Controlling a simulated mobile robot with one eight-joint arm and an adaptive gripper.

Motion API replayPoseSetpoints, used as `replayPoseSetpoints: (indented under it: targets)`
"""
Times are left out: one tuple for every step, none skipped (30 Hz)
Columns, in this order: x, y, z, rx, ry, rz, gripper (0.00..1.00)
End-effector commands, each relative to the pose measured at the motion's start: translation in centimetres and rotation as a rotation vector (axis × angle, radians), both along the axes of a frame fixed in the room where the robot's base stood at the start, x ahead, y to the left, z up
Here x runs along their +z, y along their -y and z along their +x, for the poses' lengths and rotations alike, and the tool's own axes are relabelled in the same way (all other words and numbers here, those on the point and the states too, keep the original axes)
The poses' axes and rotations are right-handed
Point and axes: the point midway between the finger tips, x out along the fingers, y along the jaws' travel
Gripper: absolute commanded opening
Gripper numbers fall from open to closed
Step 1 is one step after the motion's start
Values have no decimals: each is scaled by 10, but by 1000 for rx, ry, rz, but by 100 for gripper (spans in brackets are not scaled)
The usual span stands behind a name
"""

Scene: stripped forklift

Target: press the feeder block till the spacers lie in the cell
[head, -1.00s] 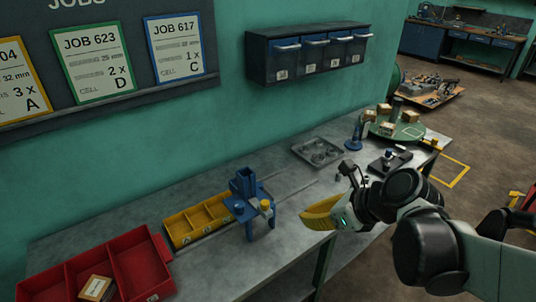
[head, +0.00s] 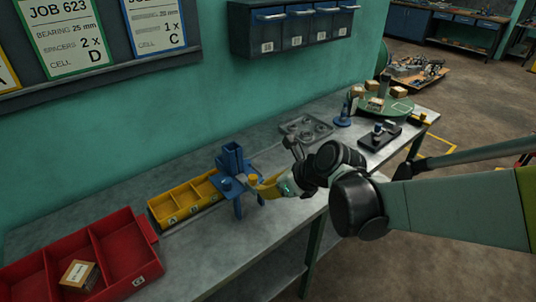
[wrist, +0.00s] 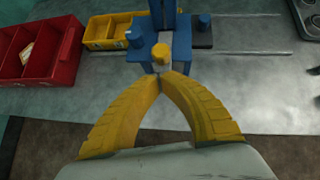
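The blue feeder (head: 232,160) stands on the bench on blue legs, with an upright tower. It also shows at the top of the wrist view (wrist: 145,52). A yellow-capped block (wrist: 161,53) sits at its near side; its cap also shows in the head view (head: 253,179). My gripper (wrist: 160,77) has its curved yellow fingers together at the tips, right at the near side of the yellow cap. I cannot tell if they touch it. A yellow lettered tray of cells (head: 187,202) stands left of the feeder. No spacers can be made out.
A red divided bin (head: 98,252) holding a small box (head: 79,275) is at the left. A grey tray (head: 306,129), a dark fixture (head: 394,137) and a green turntable (head: 385,105) stand farther right. Job cards (head: 66,40) hang on the wall. The bench's near edge is clear.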

Motion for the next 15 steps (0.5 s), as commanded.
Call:
replayPoseSetpoints:
  targets:
    - [-1,-4,3,1,0,0,0]
    - [0,-5,5,1,0,0,0]
    - [0,-7,7,1,0,0,0]
    - [0,-8,8,1,1,1,0]
    - [0,-9,8,1,1,0,0]
    - [0,-9,9,1,1,0,0]
    - [1,-9,9,0,1,1,0]
    - [1,-9,9,0,1,1,0]
    - [1,-9,9,0,1,1,0]
    - [1,-9,9,-1,1,0,0]
    - [1,-9,9,-1,1,0,0]
    - [1,-9,9,-1,1,0,0]
    - [1,-9,9,-1,1,0,0]
    - [1,-9,9,-1,1,0,0]
    - [1,-9,9,0,0,0,0]
